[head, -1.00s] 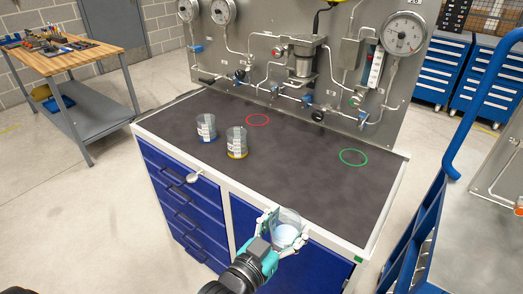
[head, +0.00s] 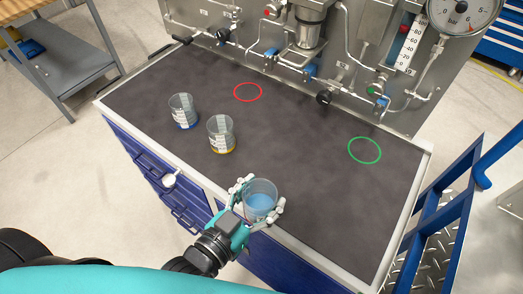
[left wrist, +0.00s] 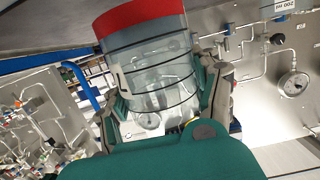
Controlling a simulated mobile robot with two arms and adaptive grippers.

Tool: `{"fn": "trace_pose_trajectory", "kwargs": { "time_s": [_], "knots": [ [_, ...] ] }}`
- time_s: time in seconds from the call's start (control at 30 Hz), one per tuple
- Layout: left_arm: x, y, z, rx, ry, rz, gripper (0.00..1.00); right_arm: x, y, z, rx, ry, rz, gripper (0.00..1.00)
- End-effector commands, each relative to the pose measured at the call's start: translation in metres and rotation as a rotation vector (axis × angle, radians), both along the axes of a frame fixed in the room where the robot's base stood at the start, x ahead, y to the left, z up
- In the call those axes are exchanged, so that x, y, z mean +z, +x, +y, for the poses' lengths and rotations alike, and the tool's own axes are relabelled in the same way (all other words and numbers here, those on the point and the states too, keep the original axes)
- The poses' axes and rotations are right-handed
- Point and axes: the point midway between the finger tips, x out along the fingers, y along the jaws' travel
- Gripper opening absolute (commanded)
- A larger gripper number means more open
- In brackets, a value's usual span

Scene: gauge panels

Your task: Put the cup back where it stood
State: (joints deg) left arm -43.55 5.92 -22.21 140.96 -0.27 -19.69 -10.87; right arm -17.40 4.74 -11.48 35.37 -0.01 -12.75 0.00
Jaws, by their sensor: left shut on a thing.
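A clear cup with pale blue liquid (head: 260,200) is between the fingers of my left gripper (head: 259,196), which is shut on it at the cabinet's front edge. In the left wrist view, which is turned over, the cup (left wrist: 150,75) has a red band at its base and dark lines around its wall. Its height above the top is hard to tell. A red ring (head: 248,92) is marked on the dark top near the back, and a green ring (head: 364,150) at the right. Both rings are empty. My right gripper is not in view.
A cup with a blue base (head: 184,111) and a cup with a yellow base (head: 221,134) stand on the dark worktop (head: 310,170), left of my gripper. The gauge panel (head: 380,60) with pipes rises behind. The middle of the worktop is clear.

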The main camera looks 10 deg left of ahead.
Motion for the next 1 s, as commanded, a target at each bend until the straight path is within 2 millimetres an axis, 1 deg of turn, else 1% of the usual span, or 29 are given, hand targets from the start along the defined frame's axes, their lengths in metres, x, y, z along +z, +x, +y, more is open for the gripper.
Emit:
{"fn": "trace_pose_trajectory", "kwargs": {
  "time_s": [0.03,0.3,0.4,0.5,0.6,0.7,0.9,1.0],
  "knots": [
    [0.005,0.013,0.003,0.002,0.003,-0.009,0.28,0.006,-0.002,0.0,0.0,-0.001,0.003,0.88],
    [-0.002,0.084,0.016,0.002,0.004,-0.006,0.28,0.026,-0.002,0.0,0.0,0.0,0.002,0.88],
    [-0.005,0.109,0.02,0.002,0.003,-0.004,0.28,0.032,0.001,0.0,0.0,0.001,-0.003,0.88],
    [-0.008,0.127,0.023,0.001,0.002,-0.003,0.28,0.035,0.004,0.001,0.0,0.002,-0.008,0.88],
    [-0.011,0.137,0.025,0.002,0.002,-0.002,0.28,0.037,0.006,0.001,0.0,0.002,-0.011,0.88],
    [-0.014,0.141,0.026,0.002,0.002,0.0,0.28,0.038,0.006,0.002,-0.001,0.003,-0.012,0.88],
    [-0.041,0.14,0.026,0.001,0.002,0.001,0.28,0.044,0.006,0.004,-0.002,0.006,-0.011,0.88],
    [-0.047,0.14,0.026,0.001,0.001,-0.001,0.28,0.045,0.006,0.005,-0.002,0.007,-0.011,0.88]
  ]
}}
